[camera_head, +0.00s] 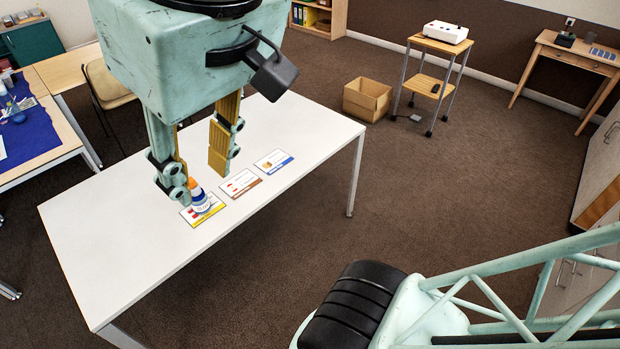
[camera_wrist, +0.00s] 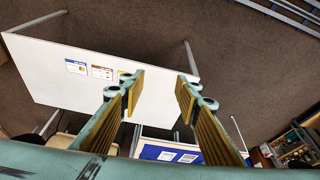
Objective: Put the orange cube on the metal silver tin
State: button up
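I cannot make out an orange cube or a silver tin in either view. My gripper (camera_head: 199,183) hangs over the white table (camera_head: 110,235), its two yellow-padded fingers apart and nothing seen between them. It is also open and empty in the wrist view (camera_wrist: 160,82).
A side table with a blue cloth (camera_head: 28,138) and small items stands at the left. A cardboard box (camera_head: 367,99) and a wheeled trolley with a white device (camera_head: 446,32) stand behind on the floor. The white table's front left is bare.

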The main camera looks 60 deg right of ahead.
jog(key=shift+s+f, duration=0.7)
jog(key=shift+s, duration=0.25)
notch_tip(320, 180, down, 6)
jog(key=b, duration=0.6)
dwell(0.9)
